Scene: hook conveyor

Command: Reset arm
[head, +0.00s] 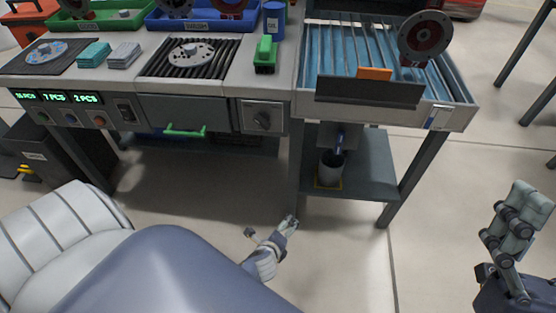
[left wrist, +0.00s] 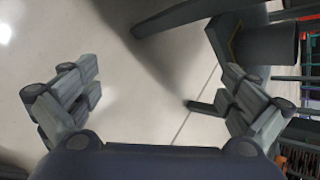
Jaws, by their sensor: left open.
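My left arm (head: 150,270) reaches in from the lower left, and my left gripper (head: 288,224) hangs low over the floor in front of the workbench. In the left wrist view my left gripper (left wrist: 162,85) has its two fingers spread wide with nothing between them, only floor behind. My right gripper (head: 515,222) stands at the right edge of the head view, fingers upward, over bare floor. Its fingers are seen from the side and overlap, so its opening is unclear.
The workbench (head: 225,107) and conveyor table (head: 440,112) stand ahead. A lower shelf (head: 370,165) holds a dark bin (head: 331,168), close to my left gripper. The floor (head: 450,190) between the grippers is clear.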

